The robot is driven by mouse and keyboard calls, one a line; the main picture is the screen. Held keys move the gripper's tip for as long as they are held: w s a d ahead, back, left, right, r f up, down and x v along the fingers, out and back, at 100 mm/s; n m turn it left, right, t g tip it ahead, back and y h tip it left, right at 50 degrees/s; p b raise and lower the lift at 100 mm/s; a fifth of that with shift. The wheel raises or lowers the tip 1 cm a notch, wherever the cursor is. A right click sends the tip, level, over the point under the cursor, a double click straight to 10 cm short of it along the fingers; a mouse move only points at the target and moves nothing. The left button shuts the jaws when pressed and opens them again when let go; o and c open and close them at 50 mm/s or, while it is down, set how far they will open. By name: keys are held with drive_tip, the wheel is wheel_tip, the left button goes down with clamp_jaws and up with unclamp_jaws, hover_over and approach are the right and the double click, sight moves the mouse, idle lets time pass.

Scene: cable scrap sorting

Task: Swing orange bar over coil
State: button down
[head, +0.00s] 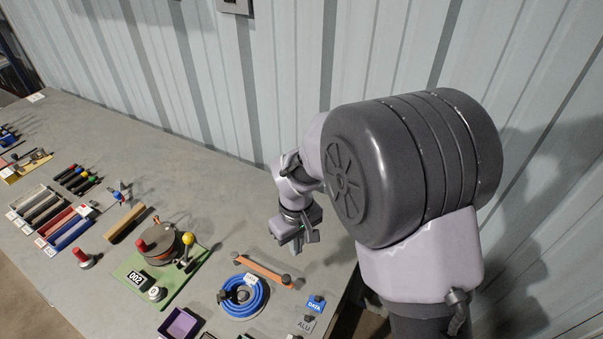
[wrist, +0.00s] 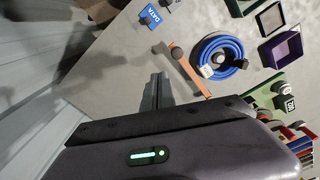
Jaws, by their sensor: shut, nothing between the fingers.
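The orange bar (head: 262,270) lies on the bench beside the blue coil (head: 258,301), on the coil's wall side, and does not cross over it. The bar has a dark knob (head: 287,279) at its right end and a dark pivot at its other end. In the wrist view the bar (wrist: 191,76) and its knob (wrist: 177,53) show just beyond my fingers, with the blue coil (wrist: 239,60) to the right. My gripper (head: 297,243) is shut and empty, apart from the bar; in the wrist view its fingertips (wrist: 158,78) are together, left of the bar.
A green board (head: 150,285) with a round device and a yellow-knobbed lever stands left of the coil. A blue DATA sign (head: 315,306) lies right of the coil, and a purple bin (head: 180,323) is at the front. The bench toward the wall is clear.

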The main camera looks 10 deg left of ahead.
drive_tip(key=shift+n, duration=0.3)
drive_tip(key=f+b, duration=0.2)
drive_tip(key=f, duration=0.1)
drive_tip(key=f+b, duration=0.2)
drive_tip(key=f, duration=0.1)
drive_tip(key=f+b, duration=0.2)
drive_tip(key=f, duration=0.1)
drive_tip(key=shift+s+a+f, duration=0.1)
drive_tip(key=shift+a+f, duration=0.15)
drive_tip(key=shift+a, duration=0.1)
drive_tip(key=shift+s+a+f, duration=0.15)
drive_tip(key=shift+s, duration=0.1)
drive_tip(key=s+a, duration=0.1)
drive_tip(key=s, duration=0.1)
drive_tip(key=s+a+b, duration=0.1)
drive_tip(key=s, duration=0.1)
drive_tip(key=s+a, duration=0.2)
drive_tip(key=s, duration=0.1)
drive_tip(key=shift+s+b, duration=0.1)
drive_tip(key=shift+b, duration=0.25)
drive_tip(key=s+a, duration=0.3)
drive_tip(key=a, duration=0.1)
drive_tip(key=shift+s+a+r, duration=0.2)
drive_tip(key=shift+s+a, duration=0.05)
drive_tip(key=shift+s, duration=0.1)
drive_tip(key=shift+w+d, duration=0.1)
drive_tip(key=shift+w+d+r, duration=0.1)
drive_tip(key=shift+d, duration=0.2)
wheel_tip(320, 180, up, 6)
drive_tip(key=p, duration=0.4)
